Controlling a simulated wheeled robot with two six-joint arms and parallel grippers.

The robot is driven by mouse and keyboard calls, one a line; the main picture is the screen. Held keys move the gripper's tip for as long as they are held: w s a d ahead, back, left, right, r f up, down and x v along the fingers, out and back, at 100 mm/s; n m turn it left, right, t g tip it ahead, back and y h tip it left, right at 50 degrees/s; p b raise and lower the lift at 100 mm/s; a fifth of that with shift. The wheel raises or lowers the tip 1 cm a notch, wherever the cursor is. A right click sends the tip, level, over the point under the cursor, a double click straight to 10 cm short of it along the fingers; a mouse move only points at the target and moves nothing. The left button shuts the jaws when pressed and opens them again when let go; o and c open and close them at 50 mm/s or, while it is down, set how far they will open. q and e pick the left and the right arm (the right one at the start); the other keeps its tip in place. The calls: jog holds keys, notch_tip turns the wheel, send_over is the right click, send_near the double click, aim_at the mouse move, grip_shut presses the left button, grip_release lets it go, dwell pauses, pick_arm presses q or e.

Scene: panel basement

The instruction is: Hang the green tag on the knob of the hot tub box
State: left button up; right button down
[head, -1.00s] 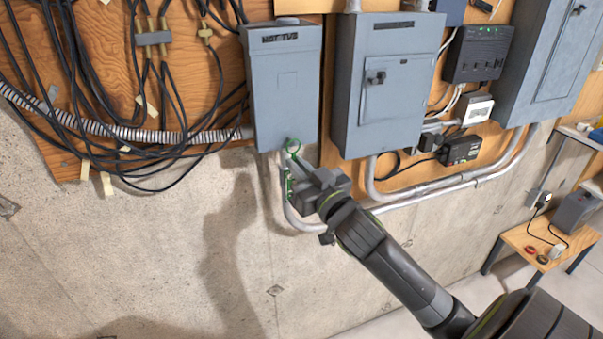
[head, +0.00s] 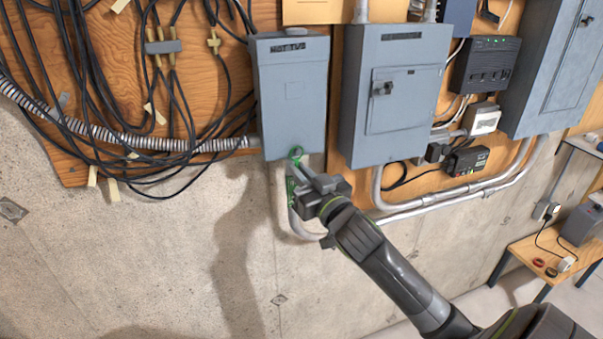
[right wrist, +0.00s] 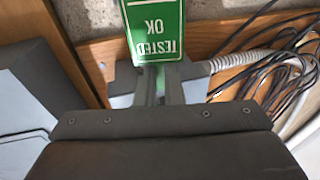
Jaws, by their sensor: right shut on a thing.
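The hot tub box (head: 290,95) is a grey box on the plywood, left of a larger grey panel. My right gripper (head: 293,168) is just below its bottom edge and is shut on the green tag (head: 291,188). A green loop (head: 296,152) shows at the lower edge of the box, by the fingertips. I cannot tell whether it is around the knob, which is hidden. In the right wrist view the tag (right wrist: 155,30) reads "TESTED OK" upside down, beyond the fingers (right wrist: 160,85). My left gripper is not in view.
Black cables (head: 130,120) and a ribbed conduit (head: 200,145) lie left of the box. A larger grey panel (head: 395,90) stands close on the right, with metal conduit (head: 440,200) below it. The concrete wall (head: 130,260) below is bare.

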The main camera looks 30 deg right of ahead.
jog(key=c, duration=1.5)
grip_release()
jog(key=shift+s+a+p, duration=0.3)
jog(key=shift+s+p, duration=0.1)
jog(key=shift+s, duration=0.9)
jog(key=shift+s+a+p, duration=0.35)
jog(key=shift+s, duration=1)
jog(key=shift+s+a+p, duration=0.3)
jog(key=shift+s+p, duration=0.1)
jog(key=shift+s, duration=0.9)
